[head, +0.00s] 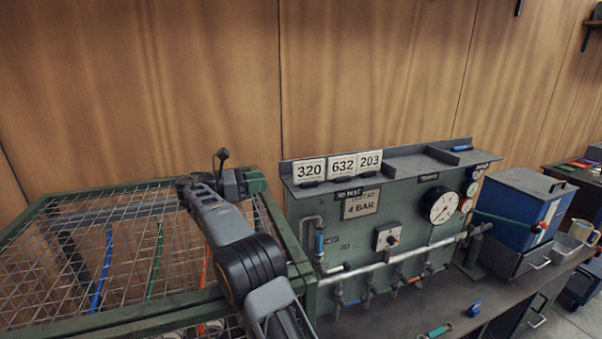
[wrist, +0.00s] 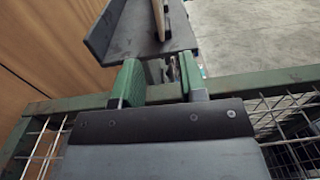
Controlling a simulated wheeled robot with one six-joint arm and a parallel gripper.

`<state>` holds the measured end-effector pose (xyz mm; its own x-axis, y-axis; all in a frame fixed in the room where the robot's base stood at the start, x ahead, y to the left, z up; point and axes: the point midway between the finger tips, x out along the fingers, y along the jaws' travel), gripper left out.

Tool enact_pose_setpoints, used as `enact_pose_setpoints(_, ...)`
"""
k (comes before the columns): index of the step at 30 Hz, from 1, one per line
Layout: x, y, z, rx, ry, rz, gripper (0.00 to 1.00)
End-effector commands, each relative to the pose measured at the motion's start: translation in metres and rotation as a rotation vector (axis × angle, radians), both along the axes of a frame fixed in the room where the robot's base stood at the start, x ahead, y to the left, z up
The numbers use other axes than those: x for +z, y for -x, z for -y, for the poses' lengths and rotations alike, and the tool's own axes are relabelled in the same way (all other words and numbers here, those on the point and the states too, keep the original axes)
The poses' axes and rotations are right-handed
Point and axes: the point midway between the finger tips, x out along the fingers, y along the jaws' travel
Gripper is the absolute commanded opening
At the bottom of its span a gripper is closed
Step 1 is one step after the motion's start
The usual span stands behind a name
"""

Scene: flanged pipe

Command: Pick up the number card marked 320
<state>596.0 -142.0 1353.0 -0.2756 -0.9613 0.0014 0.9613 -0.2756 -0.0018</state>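The number card marked 320 (head: 310,169) stands upright at the left end of the grey shelf on top of the test panel. In the wrist view a card (wrist: 159,18) shows edge-on as a thin pale strip, beyond the fingers and roughly in line with the gap between them. My gripper (head: 258,182) is left of the card, at about its height, and apart from it. In the wrist view its green fingers (wrist: 160,82) are spread with nothing between them. The card's face is hidden in that view.
Cards 632 (head: 342,166) and 203 (head: 370,162) stand close to the right of the 320 card. The shelf (head: 410,163) has a raised back edge. A green-framed mesh cage (head: 100,255) lies below my arm. A wooden wall (head: 200,80) is behind.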

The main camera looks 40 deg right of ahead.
Motion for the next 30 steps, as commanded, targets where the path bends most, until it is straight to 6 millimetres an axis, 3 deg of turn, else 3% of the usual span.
enact_pose_setpoints(12, 0.000, 0.019, 0.067, -0.004, 0.000, 0.000, 0.38)
enact_pose_setpoints(23, 0.000, 0.024, 0.084, -0.004, 0.000, 0.001, 0.38)
enact_pose_setpoints(30, -0.006, 0.032, 0.112, -0.006, 0.000, 0.002, 0.38)
